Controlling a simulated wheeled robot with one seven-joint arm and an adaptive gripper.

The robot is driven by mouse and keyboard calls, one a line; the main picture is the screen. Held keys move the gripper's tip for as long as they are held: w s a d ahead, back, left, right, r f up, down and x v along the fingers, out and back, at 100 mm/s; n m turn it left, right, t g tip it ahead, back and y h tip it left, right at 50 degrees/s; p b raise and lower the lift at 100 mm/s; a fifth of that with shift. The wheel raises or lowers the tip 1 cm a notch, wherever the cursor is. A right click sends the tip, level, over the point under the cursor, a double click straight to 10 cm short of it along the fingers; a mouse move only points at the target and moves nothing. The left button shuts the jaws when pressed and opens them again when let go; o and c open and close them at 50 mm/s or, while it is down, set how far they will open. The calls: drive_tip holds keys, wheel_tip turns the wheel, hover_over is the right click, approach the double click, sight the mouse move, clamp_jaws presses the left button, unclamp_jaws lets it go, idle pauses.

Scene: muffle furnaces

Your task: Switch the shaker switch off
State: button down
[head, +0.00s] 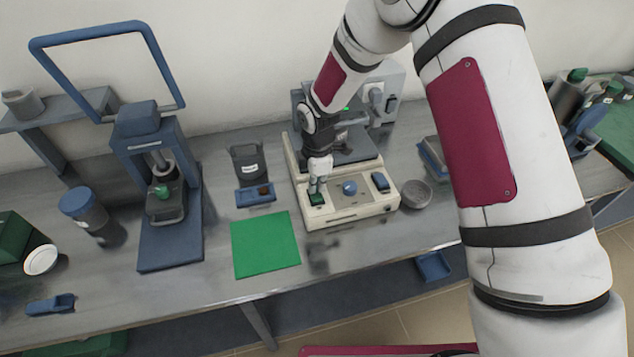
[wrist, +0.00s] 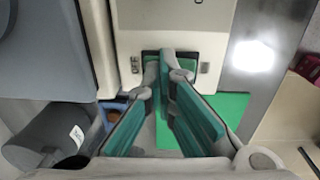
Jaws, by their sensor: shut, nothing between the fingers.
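The shaker (head: 345,216) is a cream-coloured unit with a dark grey platform, standing on the bench in the head view. Its switch (head: 317,200) is a small green rocker at the left of the front panel. My gripper (head: 316,189) points down right at the switch, fingers together and empty. In the wrist view the closed fingertips (wrist: 165,54) cover most of the switch, with an OFF label (wrist: 135,65) visible to its left. The switch position is hidden, and I cannot tell whether the tips touch it.
A blue knob (head: 349,188) and a blue control (head: 380,181) sit on the same panel. A grey bowl (head: 416,194) stands right of the shaker. A green mat (head: 265,245) lies in front left, and a blue press (head: 170,238) stands farther left.

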drive_tip(key=shift+s+d+f, duration=0.1)
drive_tip(key=shift+f, duration=0.05)
drive_tip(key=shift+s, duration=0.1)
drive_tip(key=shift+s+d+p, duration=0.25)
drive_tip(key=shift+s+p, duration=0.35)
drive_tip(key=shift+s, duration=0.15)
drive_tip(key=shift+w, duration=0.1)
drive_tip(key=shift+a+r, duration=0.1)
drive_tip(key=shift+r, duration=0.2)
wheel_tip(320, 180, up, 13)
drive_tip(key=s, duration=0.2)
drive_tip(key=shift+d+r, duration=0.2)
drive_tip(key=shift+d, duration=0.15)
